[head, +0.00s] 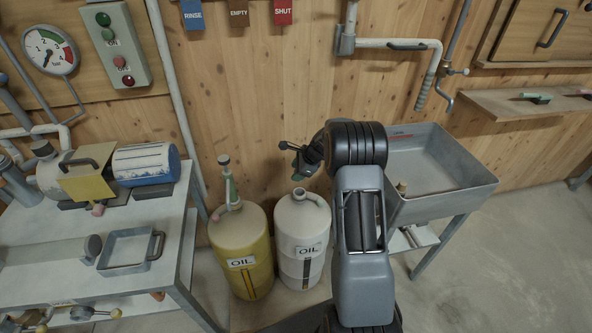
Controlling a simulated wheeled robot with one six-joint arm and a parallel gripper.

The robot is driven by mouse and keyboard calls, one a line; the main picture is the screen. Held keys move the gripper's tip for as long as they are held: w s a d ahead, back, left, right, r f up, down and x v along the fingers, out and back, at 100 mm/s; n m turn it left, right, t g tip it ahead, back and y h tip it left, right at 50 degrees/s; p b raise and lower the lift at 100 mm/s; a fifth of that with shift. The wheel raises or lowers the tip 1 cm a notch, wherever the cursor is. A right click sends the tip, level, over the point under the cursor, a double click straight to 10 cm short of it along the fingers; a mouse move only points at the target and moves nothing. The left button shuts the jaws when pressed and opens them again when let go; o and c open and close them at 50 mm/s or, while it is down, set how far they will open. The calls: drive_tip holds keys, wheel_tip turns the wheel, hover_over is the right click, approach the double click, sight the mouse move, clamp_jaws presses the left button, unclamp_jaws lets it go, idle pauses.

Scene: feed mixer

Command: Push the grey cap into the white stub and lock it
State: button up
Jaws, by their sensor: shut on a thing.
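My gripper (298,168) hangs over the white oil can (300,240), at the end of my dark arm in the middle of the head view. It is shut on a small grey piece, which looks like the grey cap (297,177). The white stub (299,194) appears to be the short neck on top of the white can, just below the gripper. The cap seems a little above the stub, but at this size I cannot tell whether they touch. My wrist hides part of the gripper.
A grey metal sink (440,205) stands to the right. A bench (190,225) with a blue-white motor (146,165) is at left. Floor at right is clear.

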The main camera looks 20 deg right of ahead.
drive_tip(key=shift+a+r+p, duration=0.1)
drive_tip(key=shift+p, duration=0.2)
drive_tip(key=shift+f+b, duration=2.1)
drive_tip(key=shift+f, duration=0.9)
drive_tip(key=shift+f+b, duration=0.8)
drive_tip(key=shift+f, duration=0.55)
drive_tip(key=o, duration=1)
drive_tip(key=shift+f, duration=0.1)
drive_tip(key=p+v, duration=0.1)
drive_tip(key=v, duration=1.3)
drive_tip(key=shift+p, duration=0.35)
drive_tip(key=shift+n, duration=0.3)
